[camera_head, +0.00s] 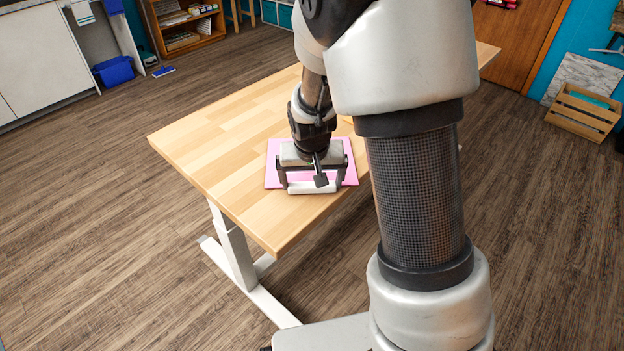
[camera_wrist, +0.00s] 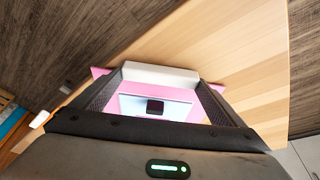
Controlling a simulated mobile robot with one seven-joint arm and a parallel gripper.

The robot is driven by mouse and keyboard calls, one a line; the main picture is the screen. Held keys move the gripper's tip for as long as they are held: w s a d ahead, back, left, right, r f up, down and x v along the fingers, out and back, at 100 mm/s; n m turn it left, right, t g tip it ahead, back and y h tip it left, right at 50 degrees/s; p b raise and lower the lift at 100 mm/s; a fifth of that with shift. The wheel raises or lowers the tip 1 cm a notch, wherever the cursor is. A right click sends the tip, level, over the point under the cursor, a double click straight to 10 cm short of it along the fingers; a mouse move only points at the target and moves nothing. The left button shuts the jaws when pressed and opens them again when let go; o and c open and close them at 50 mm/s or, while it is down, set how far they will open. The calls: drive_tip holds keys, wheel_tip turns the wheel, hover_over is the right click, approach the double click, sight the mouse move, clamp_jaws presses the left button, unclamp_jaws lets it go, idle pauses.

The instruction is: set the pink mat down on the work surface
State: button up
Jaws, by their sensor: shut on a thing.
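The pink mat (camera_head: 272,174) is a flat sheet at the near part of the wooden work surface (camera_head: 215,135). It lies on the surface or just above it; I cannot tell which. In the wrist view, a corner of the pink mat (camera_wrist: 97,72) reaches the table's edge. My gripper (camera_head: 312,186) points down over the mat, its fingers set wide apart on a white block (camera_head: 312,188). The white block also spans the fingertips in the wrist view (camera_wrist: 160,74). I cannot tell whether the block is joined to the mat. A pale panel with a dark square (camera_wrist: 155,106) shows between the fingers.
The left part of the tabletop is clear. The table's near edge and corner are close to the mat. A wooden crate (camera_head: 583,112) stands on the floor at right. A blue bin (camera_head: 114,71) and a shelf (camera_head: 186,24) are far back at left.

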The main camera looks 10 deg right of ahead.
drive_tip(key=shift+f, duration=0.15)
drive_tip(key=o, duration=1.7)
drive_tip(key=shift+o, duration=0.2)
drive_tip(key=p+v, duration=0.6)
drive_tip(key=v, duration=0.3)
drive_tip(key=shift+p, duration=0.35)
